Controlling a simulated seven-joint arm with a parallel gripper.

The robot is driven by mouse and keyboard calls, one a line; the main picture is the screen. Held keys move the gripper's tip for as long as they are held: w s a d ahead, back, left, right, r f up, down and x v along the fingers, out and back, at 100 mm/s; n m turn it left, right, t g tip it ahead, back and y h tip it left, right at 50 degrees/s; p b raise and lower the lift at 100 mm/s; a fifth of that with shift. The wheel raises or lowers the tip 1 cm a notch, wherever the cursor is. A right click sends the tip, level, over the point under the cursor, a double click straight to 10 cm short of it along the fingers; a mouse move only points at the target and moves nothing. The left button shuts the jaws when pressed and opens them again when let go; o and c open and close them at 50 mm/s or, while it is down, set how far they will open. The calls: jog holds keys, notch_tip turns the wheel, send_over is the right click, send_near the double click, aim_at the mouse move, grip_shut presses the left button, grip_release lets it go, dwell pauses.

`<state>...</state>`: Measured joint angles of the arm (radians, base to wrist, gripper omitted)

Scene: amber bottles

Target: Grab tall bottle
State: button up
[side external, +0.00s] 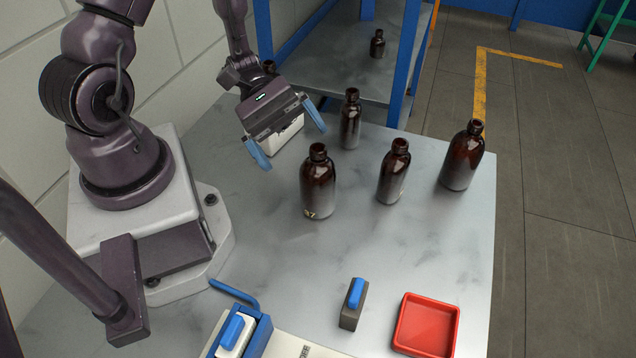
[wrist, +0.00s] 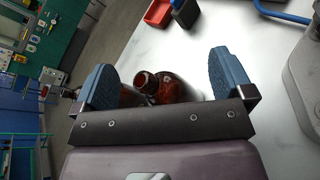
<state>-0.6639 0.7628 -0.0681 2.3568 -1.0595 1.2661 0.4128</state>
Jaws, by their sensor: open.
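Several dark amber bottles stand upright on the grey table. The larger ones are the front-left bottle (side external: 319,188) and the far-right bottle (side external: 460,160); I cannot tell for sure which is tallest. Slimmer bottles stand at the back (side external: 349,124) and in the middle (side external: 393,176). My gripper (side external: 286,134) is open and empty, left of the bottles, with its blue fingers apart. In the wrist view, my gripper (wrist: 162,76) has amber bottles (wrist: 172,88) showing beyond and between its fingers, partly hidden by the gripper body.
A red tray (side external: 427,324) and a grey block with a blue top (side external: 352,304) are near the front edge. A white box (side external: 278,138) is partly hidden behind my gripper. A blue-framed shelf (side external: 395,70) holds another bottle (side external: 377,44). The table between the bottles and tray is clear.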

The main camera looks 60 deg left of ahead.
aim_at(318, 184)
jog(key=f+n+t+y, duration=0.1)
jog(key=f+n+t, duration=0.2)
jog(key=n+t, duration=0.1)
jog(key=a+f+n+t, duration=0.1)
jog(key=f+n+t, duration=0.2)
jog(key=f+n, duration=0.1)
jog(key=f+n+t+y, duration=0.1)
jog(key=f+n+t, duration=0.2)
jog(key=n+t, duration=0.1)
jog(key=shift+w+a+f+n+t+y, duration=0.2)
jog(key=shift+a+n+t+y, duration=0.1)
jog(key=shift+n, duration=0.4)
jog(key=shift+d+f, duration=0.15)
jog(key=shift+d, duration=0.05)
jog(key=shift+x, duration=2.4)
jog(key=shift+a, duration=0.1)
jog(key=c, duration=1.1)
